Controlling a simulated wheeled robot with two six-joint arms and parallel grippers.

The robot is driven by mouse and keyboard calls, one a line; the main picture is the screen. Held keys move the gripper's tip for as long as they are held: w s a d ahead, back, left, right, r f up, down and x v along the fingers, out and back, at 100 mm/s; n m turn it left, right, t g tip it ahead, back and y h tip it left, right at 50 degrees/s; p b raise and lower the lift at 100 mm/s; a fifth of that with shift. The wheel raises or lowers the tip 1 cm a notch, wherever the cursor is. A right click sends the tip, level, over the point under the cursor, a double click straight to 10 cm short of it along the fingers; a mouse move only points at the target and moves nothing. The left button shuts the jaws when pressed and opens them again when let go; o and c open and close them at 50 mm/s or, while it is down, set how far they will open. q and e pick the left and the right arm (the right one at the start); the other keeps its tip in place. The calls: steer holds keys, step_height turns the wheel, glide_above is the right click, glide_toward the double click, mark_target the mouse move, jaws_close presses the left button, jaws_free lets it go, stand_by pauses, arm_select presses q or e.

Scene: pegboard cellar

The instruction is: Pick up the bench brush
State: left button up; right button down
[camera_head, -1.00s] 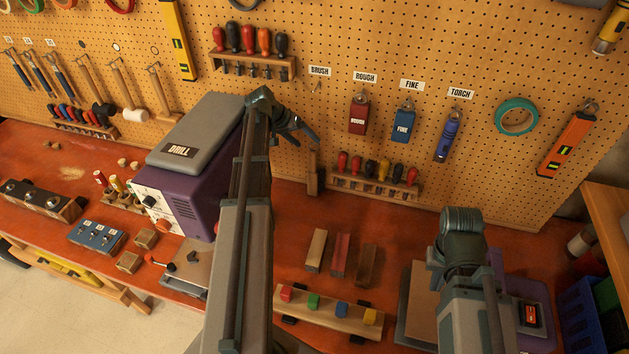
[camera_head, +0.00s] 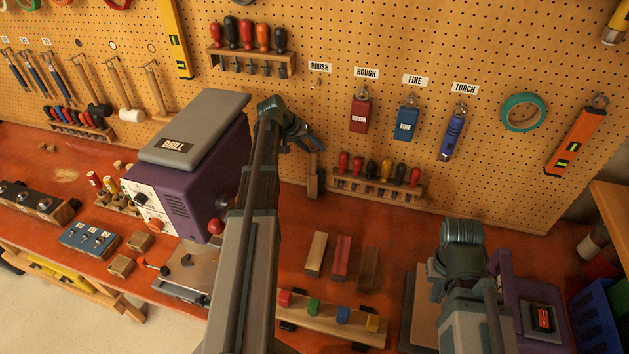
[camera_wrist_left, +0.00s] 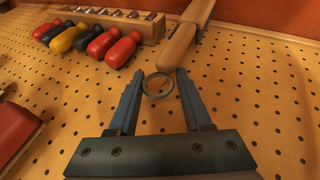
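The bench brush (camera_head: 313,172) stands upright on the bench against the pegboard, below the BRUSH label. Its pale wooden handle also shows in the left wrist view (camera_wrist_left: 178,45), with a metal ring (camera_wrist_left: 157,85) at its end. My left gripper (camera_head: 306,147) is just above the brush. In the left wrist view my left gripper (camera_wrist_left: 157,76) is open, with its fingers apart on either side of the ring; I cannot tell whether they touch it. The lower part of the brush is cut off there. My right arm is at the lower right; its fingers are hidden.
A screwdriver rack (camera_head: 375,183) stands close to the right of the brush. The purple drill (camera_head: 190,180) is to the left of my left arm. Wood blocks (camera_head: 341,257) lie in front on the bench. A red block (camera_head: 359,114) and a blue block (camera_head: 406,123) hang above right.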

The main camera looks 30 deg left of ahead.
arm_select(q)
jaws_close()
steer(key=shift+r, duration=0.1)
stand_by(0.3)
step_height(320, 180, up, 2)
steer(key=shift+r+p, duration=0.1)
steer(key=shift+p, duration=1.1)
steer(key=shift+r+p, duration=0.9)
steer(key=s+d, duration=0.3)
steer(key=s, duration=1.2)
steer(key=shift+s+d+r+p, duration=0.25)
steer(key=shift+d+r+p, duration=0.15)
